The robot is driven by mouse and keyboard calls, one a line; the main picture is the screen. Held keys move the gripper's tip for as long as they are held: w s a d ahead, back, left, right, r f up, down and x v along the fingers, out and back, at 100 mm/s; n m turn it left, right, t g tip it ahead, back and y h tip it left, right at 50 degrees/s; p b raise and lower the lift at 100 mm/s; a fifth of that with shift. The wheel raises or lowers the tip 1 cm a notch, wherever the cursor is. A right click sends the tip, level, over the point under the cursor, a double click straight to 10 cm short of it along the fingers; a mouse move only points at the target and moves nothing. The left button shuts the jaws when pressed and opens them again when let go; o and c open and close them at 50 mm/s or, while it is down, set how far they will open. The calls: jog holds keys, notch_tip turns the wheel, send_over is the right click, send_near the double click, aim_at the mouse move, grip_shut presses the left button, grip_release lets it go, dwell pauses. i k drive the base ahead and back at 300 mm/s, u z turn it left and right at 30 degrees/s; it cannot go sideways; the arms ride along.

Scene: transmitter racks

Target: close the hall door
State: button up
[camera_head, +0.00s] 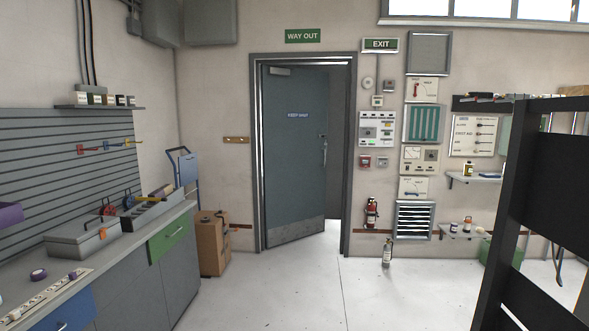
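The hall door (293,165) is a grey-blue leaf with a small "KEEP" sign and a metal kick plate at its foot. It stands partly open in its grey frame (350,160). The hinge side looks to be on the left, and a gap shows along its right side. A door handle (324,150) is near the leaf's right edge. A door closer (280,72) is at the top left. My gripper is not in view.
A dark rack (515,220) stands close at the right. A workbench (150,260) with a toolbox (82,242) runs along the left. Cardboard boxes (212,245) and extinguishers (371,213) flank the doorway. The floor (310,290) before the door is clear.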

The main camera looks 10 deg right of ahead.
aim_at(294, 101)
jog(key=z, duration=0.15)
jog(key=i, duration=3)
jog(key=z, duration=0.35)
jog(key=i, duration=4.5)
